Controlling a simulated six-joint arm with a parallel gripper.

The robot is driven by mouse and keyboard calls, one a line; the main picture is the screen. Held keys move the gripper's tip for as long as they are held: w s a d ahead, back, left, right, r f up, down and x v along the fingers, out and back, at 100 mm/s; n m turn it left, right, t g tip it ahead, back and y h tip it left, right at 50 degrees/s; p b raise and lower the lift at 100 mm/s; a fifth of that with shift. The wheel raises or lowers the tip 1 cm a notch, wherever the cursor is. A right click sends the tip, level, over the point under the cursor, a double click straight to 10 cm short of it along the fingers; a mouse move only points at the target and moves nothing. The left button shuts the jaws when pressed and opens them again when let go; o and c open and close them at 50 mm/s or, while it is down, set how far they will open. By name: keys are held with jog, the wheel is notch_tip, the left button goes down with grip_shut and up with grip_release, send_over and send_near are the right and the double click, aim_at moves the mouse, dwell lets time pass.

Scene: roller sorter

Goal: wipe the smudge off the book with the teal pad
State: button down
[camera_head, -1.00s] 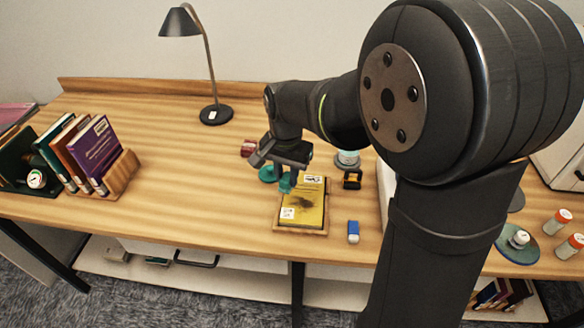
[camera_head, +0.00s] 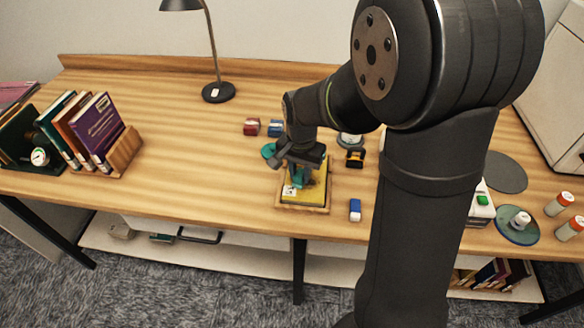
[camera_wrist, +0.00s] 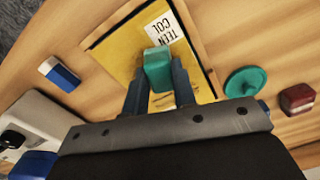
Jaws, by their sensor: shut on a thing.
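The yellow book (camera_head: 320,190) lies on a wooden tray (camera_head: 302,209) near the desk's front edge. It also shows in the wrist view (camera_wrist: 112,58), with a white label beside the pad. My gripper (camera_head: 298,178) is over the left part of the book, pointing down. In the wrist view its fingers (camera_wrist: 160,84) are shut on the teal pad (camera_wrist: 157,66). The pad is at the book's surface, close to the label; I cannot tell whether it touches. The smudge is not clearly visible; my gripper covers much of the book.
A teal disc (camera_head: 268,151), a red block (camera_head: 251,126) and a blue block (camera_head: 275,128) lie behind the tray. A blue-and-white eraser (camera_head: 355,210) and a black-and-orange item (camera_head: 355,157) are to its right. A lamp (camera_head: 218,92) stands at the back. The desk's left middle is clear.

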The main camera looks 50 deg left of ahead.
jog(key=shift+w+d, duration=1.95)
jog(key=shift+s+a, duration=2.75)
jog(key=shift+s, duration=0.05)
jog(key=shift+a, duration=0.25)
jog(key=shift+w, duration=0.6)
jog(key=shift+w+d, duration=2.65)
jog(key=shift+d, duration=0.1)
jog(key=shift+s+a, duration=2.95)
jog(key=shift+s, duration=0.05)
notch_tip(320, 180, up, 8)
jog(key=shift+w+r, duration=0.1)
